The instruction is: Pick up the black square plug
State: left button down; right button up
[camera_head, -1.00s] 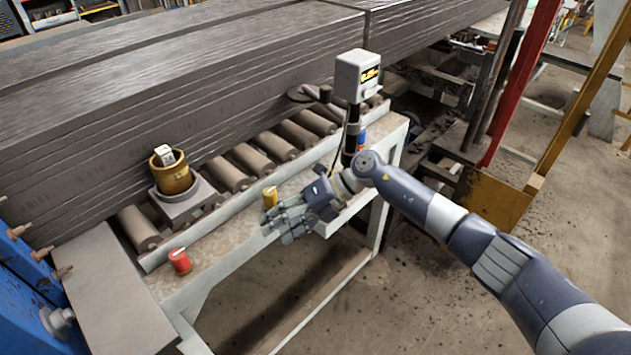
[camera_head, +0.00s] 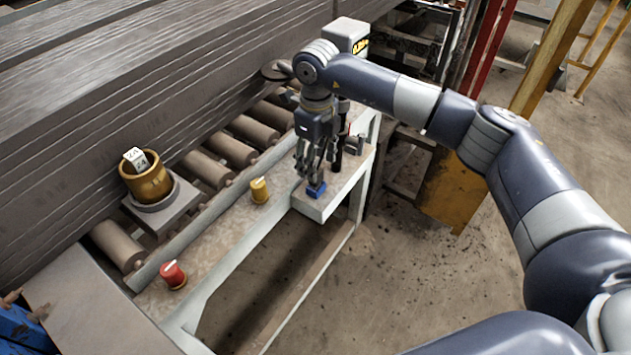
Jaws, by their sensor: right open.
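My right gripper (camera_head: 311,168) points down over the narrow ledge, its fingers apart. A small blue block (camera_head: 316,190) with a dark top sits at the ledge's front edge, just under the fingertips. I cannot tell whether they touch it. No black square plug shows clearly; the block's dark top may be part of it, and the fingers partly hide it. My left gripper is out of view.
A yellow knob (camera_head: 259,190) and a red knob (camera_head: 173,275) stand on the ledge (camera_head: 222,225). A brass cup (camera_head: 148,180) holds white tags. A display box (camera_head: 347,37) stands behind my gripper. Rollers and a grey stack lie behind.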

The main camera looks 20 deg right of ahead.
notch_tip(320, 180, down, 5)
jog(key=shift+w+r+b, duration=0.1)
jog(key=shift+r+b, duration=0.05)
jog(key=shift+b, duration=0.85)
jog(key=shift+w, duration=0.1)
jog(key=c, duration=1.1)
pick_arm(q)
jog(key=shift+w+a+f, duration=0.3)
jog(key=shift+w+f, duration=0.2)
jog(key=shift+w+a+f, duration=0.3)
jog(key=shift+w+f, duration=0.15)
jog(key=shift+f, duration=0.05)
pick_arm(e)
jog(key=shift+c, duration=0.2)
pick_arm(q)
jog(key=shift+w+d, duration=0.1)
